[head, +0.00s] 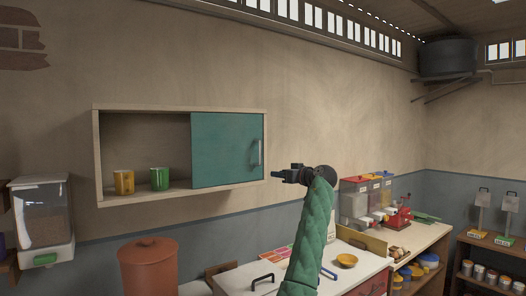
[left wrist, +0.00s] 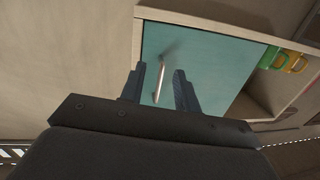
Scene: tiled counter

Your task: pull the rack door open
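The rack (head: 181,109) is a pale wooden wall cabinet. Its left part is open, and its green door (head: 222,150) covers the right part. A grey vertical handle (head: 256,153) sits near the door's right edge. My left gripper (head: 274,175) is just right of the rack, close to the handle but apart from it. In the left wrist view the gripper (left wrist: 160,84) is open, with its two fingers on either side of the handle (left wrist: 160,82) as seen, and the green door (left wrist: 205,62) behind. No contact shows. My right gripper is in neither view.
A yellow mug (head: 123,182) and a green mug (head: 159,179) stand in the rack's open part. Below are a brown lidded bin (head: 148,265), a white counter (head: 245,278) with a yellow bowl (head: 346,260), and clear dispensers (head: 354,203). The wall right of the rack is bare.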

